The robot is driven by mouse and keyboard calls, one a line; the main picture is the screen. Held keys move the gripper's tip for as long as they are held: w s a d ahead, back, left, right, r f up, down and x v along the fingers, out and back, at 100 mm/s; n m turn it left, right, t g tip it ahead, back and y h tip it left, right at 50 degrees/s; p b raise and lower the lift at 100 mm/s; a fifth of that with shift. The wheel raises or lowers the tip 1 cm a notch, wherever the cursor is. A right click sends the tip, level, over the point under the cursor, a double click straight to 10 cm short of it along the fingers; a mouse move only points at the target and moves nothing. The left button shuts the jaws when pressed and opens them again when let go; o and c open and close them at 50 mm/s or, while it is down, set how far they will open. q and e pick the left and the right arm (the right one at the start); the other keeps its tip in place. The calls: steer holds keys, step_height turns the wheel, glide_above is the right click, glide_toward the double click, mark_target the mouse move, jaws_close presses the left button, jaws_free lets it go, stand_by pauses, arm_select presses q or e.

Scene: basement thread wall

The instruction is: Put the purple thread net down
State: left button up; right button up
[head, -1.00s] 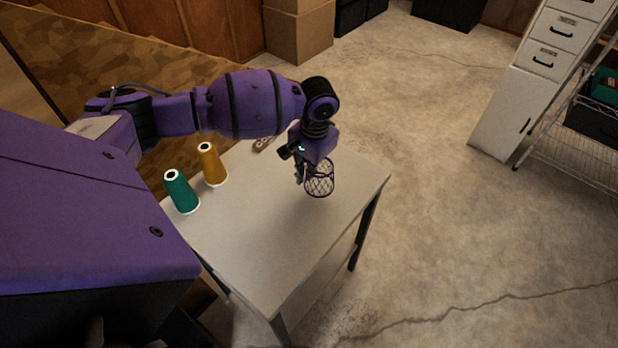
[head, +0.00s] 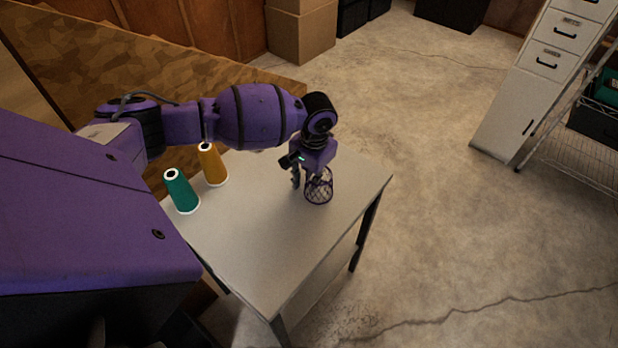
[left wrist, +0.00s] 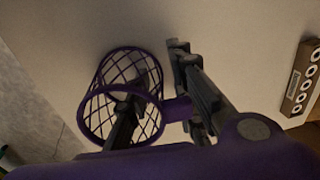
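The purple thread net (head: 319,188), an openwork cylinder, stands on the grey table (head: 270,240) near its right side. In the left wrist view the net (left wrist: 96,88) shows its round rim towards the camera, with a short purple stub on its side. My left gripper (head: 305,178) is low over the table at the net. In the wrist view its fingers (left wrist: 162,82) are spread. One dark finger shows through the net's mesh, the other stands outside it, with a gap to the net's wall. My right gripper is not in view.
A green thread cone (head: 181,191) and an orange thread cone (head: 212,165) stand at the table's left. The table's front and middle are bare.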

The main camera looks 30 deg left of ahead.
arm_select(q)
steer(key=shift+r, duration=0.25)
step_height(320, 180, up, 12)
steer(key=d+p, duration=0.1)
stand_by(0.4)
steer(key=shift+s+f, duration=0.1)
steer(key=shift+f, duration=0.05)
